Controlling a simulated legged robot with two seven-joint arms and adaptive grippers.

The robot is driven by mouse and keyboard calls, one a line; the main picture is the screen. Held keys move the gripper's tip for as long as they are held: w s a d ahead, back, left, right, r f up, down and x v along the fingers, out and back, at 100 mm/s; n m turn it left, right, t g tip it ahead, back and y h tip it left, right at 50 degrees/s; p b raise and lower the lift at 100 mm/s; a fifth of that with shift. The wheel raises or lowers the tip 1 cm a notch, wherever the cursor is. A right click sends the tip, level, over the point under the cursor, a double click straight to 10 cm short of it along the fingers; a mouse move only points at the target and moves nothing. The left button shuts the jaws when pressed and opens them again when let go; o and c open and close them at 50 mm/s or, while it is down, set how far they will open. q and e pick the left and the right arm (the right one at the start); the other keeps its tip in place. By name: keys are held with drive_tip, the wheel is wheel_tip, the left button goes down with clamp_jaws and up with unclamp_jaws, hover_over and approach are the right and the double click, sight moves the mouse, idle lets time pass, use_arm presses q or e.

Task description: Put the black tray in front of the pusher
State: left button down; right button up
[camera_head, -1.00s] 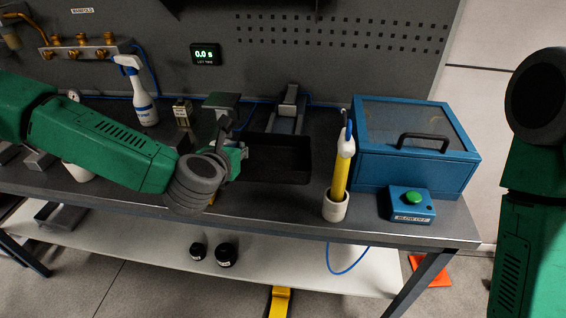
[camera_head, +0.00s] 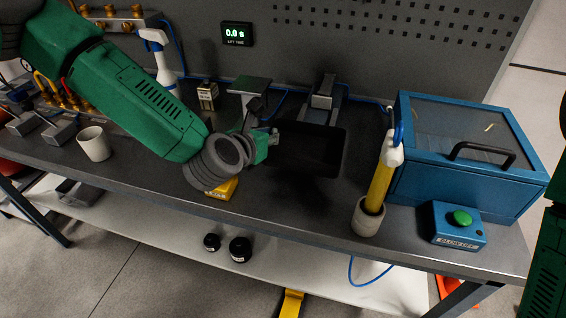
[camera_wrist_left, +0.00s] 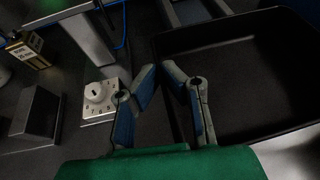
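The black tray (camera_head: 312,148) is over the middle of the bench, with its open side up. The grey metal pusher (camera_head: 322,92) stands directly behind it, near the back panel. My left gripper (camera_head: 270,138) is at the tray's left wall. In the left wrist view, the left gripper's blue-padded fingers (camera_wrist_left: 160,72) close in on the left rim of the tray (camera_wrist_left: 240,75), which runs between their tips. The tray looks empty. Whether its underside touches the bench is hard to tell. My right gripper is out of view; only part of the right arm shows.
A blue box (camera_head: 440,185) with a clear lid, a green-button box (camera_head: 458,226) and a cup holding a yellow tube (camera_head: 368,217) stand to the right. A spray bottle (camera_head: 162,62) and white cup (camera_head: 93,143) are to the left. A dial block (camera_wrist_left: 100,98) is beside the gripper.

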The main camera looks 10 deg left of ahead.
use_arm(q)
drive_tip(key=shift+a+f, duration=0.2)
drive_tip(key=shift+f, duration=0.95)
drive_tip(key=shift+d+f, duration=0.3)
drive_tip(key=shift+f, duration=0.7)
drive_tip(key=shift+d+f, duration=0.25)
drive_tip(key=shift+f, duration=0.7)
drive_tip(key=shift+s+a+f, duration=0.1)
drive_tip(key=shift+a, duration=0.1)
drive_tip(key=c, duration=1.7)
unclamp_jaws()
drive_tip(key=shift+a, duration=0.1)
drive_tip(key=shift+c, duration=0.2)
drive_tip(key=shift+a, duration=0.15)
drive_tip(key=shift+s+d, duration=0.15)
drive_tip(key=shift+d, duration=0.05)
drive_tip(key=v, duration=1.1)
drive_tip(key=shift+s+a+b, duration=0.15)
drive_tip(key=shift+b, duration=0.15)
drive_tip(key=shift+s+r, duration=0.15)
drive_tip(key=shift+r, duration=0.1)
